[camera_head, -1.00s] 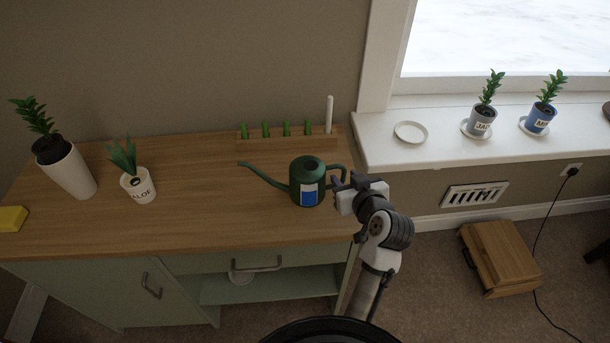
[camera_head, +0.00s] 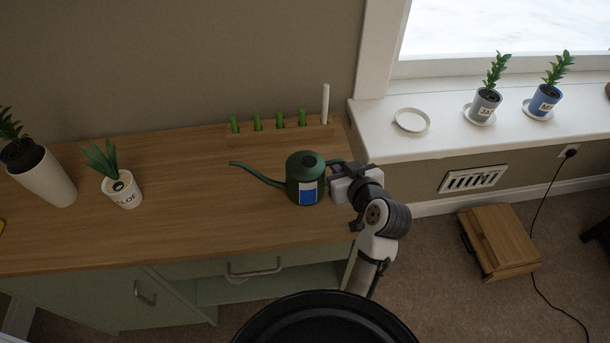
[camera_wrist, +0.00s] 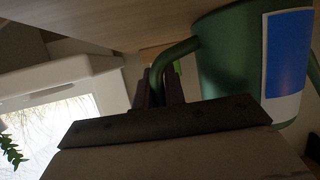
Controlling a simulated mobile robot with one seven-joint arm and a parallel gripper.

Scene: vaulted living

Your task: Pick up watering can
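The dark green watering can (camera_head: 303,172), with a blue and white label, stands upright on the wooden cabinet top. Its spout points left and its handle points right, towards my gripper (camera_head: 337,170). In the wrist view, the can (camera_wrist: 228,70) fills the upper right, and its curved handle runs down to the dark fingers of my gripper (camera_wrist: 160,88). The fingers are close together with the handle seemingly between them. The lower part of the handle is hidden behind the fingers and gripper body. The can appears to rest on the cabinet top.
A wooden peg rack (camera_head: 270,132) with green pegs and a white stick stands behind the can. An aloe pot (camera_head: 124,191) and a tall white pot (camera_head: 47,180) stand left. The windowsill (camera_head: 440,135) holds a saucer and two potted plants. The cabinet top before the can is clear.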

